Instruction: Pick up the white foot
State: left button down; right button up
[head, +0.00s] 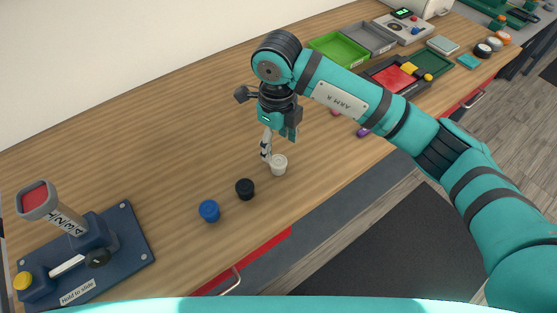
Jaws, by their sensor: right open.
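The white foot (279,165) is a small round white piece standing on the wooden bench, right of a black foot (245,189) and a blue foot (210,211). My right gripper (267,156) points down from above, just left of and behind the white foot. Its fingers are open, with the fingertips close to the white foot's upper left side; I cannot tell whether they touch it. My left gripper is not in the view.
A blue fixture (85,255) with a handle stands at the left. A green tray (340,48), a grey tray (371,38) and a dark tray with a red inside (391,79) lie at the back right.

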aim_at(278, 161)
jog(key=shift+f, duration=0.7)
jog(key=f, duration=0.1)
jog(key=f+p, duration=0.2)
jog(key=f, duration=0.1)
jog(key=shift+s+d, duration=0.1)
jog(key=shift+s, duration=0.2)
jog(key=shift+f, duration=0.7)
jog(key=shift+w, duration=0.1)
jog(key=c, duration=1.2)
jog(key=shift+r, duration=0.1)
